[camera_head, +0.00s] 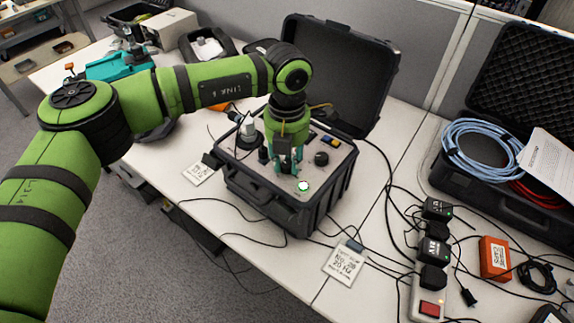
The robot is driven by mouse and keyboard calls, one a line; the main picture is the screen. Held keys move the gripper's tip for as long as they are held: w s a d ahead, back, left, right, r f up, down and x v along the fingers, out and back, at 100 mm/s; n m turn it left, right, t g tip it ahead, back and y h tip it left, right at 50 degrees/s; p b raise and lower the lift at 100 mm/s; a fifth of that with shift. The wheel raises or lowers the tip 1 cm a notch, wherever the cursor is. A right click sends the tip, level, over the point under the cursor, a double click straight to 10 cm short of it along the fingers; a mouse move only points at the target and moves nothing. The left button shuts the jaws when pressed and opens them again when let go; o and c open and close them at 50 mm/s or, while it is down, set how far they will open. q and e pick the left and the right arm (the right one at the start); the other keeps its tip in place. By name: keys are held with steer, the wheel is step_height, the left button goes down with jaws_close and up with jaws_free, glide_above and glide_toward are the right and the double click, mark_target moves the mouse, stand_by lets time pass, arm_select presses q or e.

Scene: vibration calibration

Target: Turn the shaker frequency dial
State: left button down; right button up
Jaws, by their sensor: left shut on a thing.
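The shaker unit is an open black case (262,196) with a light grey control panel (325,174), standing on the white bench. My left gripper (287,168) points down at the middle of the panel, with its fingers shut on a small control there, taken as the shaker frequency dial. The fingers hide most of that dial, so its setting cannot be read. A separate black knob (321,158) stands to the right of the fingers, apart from them. A green-lit button (303,186) glows in front of them. My right gripper is out of view.
The raised case lid (337,75) stands behind the panel. Cables run across the bench at the front and right, around black power adapters (432,248) and an orange box (494,258). A handwritten card (345,264) lies in front. Another open case (460,176) holds blue cable.

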arm_select(q)
steer(key=m+b, duration=0.3)
steer(key=shift+f, duration=0.2)
steer(key=shift+r+m+b, duration=0.15)
steer(key=shift+m+b, duration=1)
steer(key=shift+m, duration=0.75)
steer(key=c, duration=1)
jaws_free()
